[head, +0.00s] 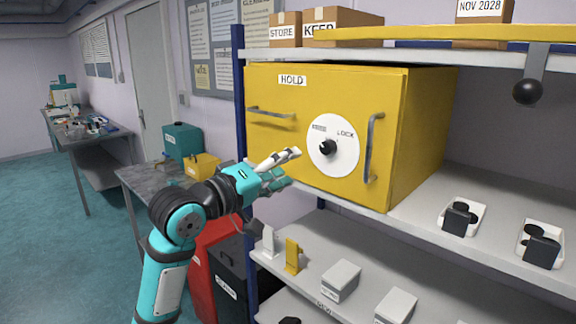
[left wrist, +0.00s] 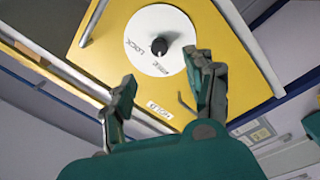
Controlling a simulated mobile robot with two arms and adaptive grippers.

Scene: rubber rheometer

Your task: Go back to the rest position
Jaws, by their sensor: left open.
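My left gripper (head: 287,169) is in front of the yellow box (head: 425,120), near the lower left of its front face. Its fingers are spread with nothing between them. In the left wrist view my left gripper (left wrist: 162,68) is also open, and the white dial (left wrist: 140,28) with its black knob (left wrist: 159,46) shows beyond the fingers. In the head view the dial (head: 345,165) and knob (head: 327,147) lie to the right of the fingertips, apart from them in the picture. My right gripper is not in view.
The box has two grey handles (head: 373,148) and stands on a grey shelf (head: 405,215). A blue shelf post (head: 239,80) is close to my left arm. Small white boxes (head: 341,281) and a yellow stand (head: 292,256) sit on the shelf below. Red and black bins stand behind my arm.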

